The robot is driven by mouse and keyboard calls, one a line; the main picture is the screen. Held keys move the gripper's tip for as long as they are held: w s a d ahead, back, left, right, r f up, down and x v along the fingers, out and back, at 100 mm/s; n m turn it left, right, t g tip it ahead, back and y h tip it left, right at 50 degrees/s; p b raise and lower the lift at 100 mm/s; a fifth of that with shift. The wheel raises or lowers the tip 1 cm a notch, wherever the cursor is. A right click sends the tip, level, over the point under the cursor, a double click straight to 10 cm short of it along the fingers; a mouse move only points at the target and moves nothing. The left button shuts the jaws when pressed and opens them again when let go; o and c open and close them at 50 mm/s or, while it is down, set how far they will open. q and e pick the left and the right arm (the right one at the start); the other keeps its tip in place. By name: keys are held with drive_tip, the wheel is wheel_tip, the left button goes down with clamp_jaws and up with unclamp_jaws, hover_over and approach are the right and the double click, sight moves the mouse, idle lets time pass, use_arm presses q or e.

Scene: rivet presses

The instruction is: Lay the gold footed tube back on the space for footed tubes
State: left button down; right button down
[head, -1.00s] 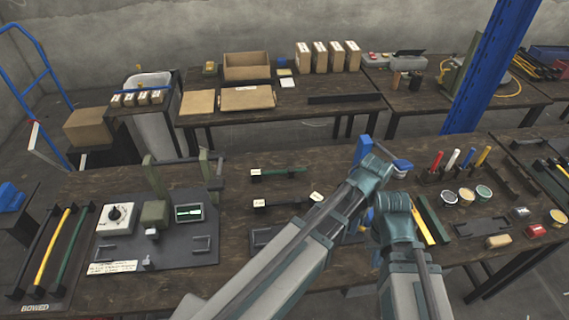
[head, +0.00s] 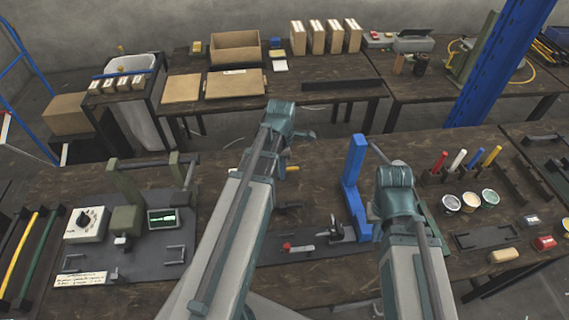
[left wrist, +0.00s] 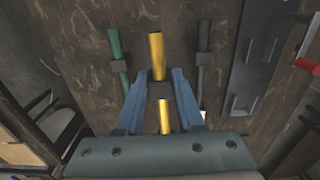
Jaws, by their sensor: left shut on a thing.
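The gold footed tube (left wrist: 157,50) is between the blue fingers of my left gripper (left wrist: 158,88) in the left wrist view, which are shut on it at its dark block. A green tube (left wrist: 117,50) with a dark foot lies to its left and a dark tube (left wrist: 202,75) to its right, both on the wooden table. The gold tube appears over the gap between them; whether it touches the table I cannot tell. In the head view a gold end (head: 292,169) shows beside my left arm, which hides the rest. My right gripper is hidden behind its own arm.
A blue upright stand (head: 354,190) is between my arms. A green press (head: 125,215) with a dial box (head: 86,224) stands left. Red, white, blue and yellow handles (head: 465,158) and small pots (head: 470,201) are right. A red-ended tool (head: 300,248) lies near the blue stand.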

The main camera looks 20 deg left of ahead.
drive_tip(key=shift+f, duration=0.1)
